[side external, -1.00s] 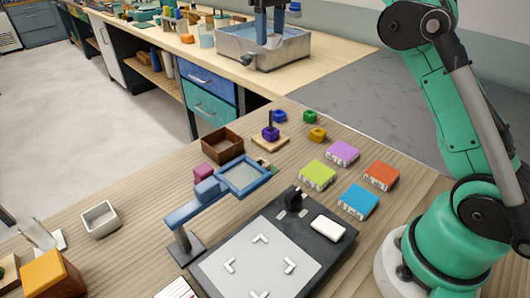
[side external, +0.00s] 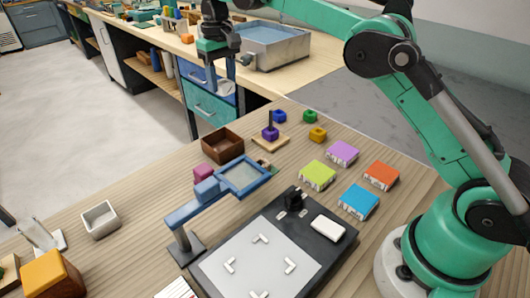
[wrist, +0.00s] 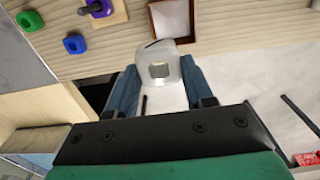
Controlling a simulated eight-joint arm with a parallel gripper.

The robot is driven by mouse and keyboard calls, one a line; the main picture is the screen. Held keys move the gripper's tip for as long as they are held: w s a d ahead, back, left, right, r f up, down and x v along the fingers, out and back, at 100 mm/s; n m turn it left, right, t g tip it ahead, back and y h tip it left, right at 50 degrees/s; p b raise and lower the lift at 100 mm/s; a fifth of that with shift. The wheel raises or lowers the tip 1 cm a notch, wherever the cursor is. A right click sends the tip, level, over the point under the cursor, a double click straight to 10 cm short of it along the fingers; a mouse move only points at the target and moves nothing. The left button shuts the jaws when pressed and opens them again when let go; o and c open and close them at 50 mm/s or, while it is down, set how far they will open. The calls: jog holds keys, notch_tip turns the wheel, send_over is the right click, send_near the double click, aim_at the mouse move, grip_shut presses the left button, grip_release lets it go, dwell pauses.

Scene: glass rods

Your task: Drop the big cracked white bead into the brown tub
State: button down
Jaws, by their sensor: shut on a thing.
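My gripper (side external: 222,84) is high at the back, in front of the blue drawers as the side view shows it. It is shut on the big white bead (side external: 228,88). In the wrist view the bead (wrist: 160,68) sits between my two blue fingers (wrist: 160,86), with a dark crack line on its top and a square hole facing me. The brown tub (side external: 228,153) stands on the wooden table, lower in the side view and apart from the bead. In the wrist view the tub (wrist: 192,18) is just beyond the bead, partly cut by the frame edge.
A peg stand with a purple bead (side external: 270,133) is right of the tub. Blue (side external: 279,116), green (side external: 310,116) and yellow (side external: 317,135) beads lie near it. A blue-framed magnifier (side external: 242,176) stands in front of the tub. A metal basin (side external: 270,47) is behind.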

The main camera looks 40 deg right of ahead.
notch_tip(320, 180, down, 6)
jog(key=shift+a+f, duration=0.15)
jog(key=shift+a, duration=0.05)
dwell(0.4)
jog(key=shift+c, duration=1.3)
grip_release()
notch_tip(320, 180, up, 6)
jog(key=shift+f, duration=0.15)
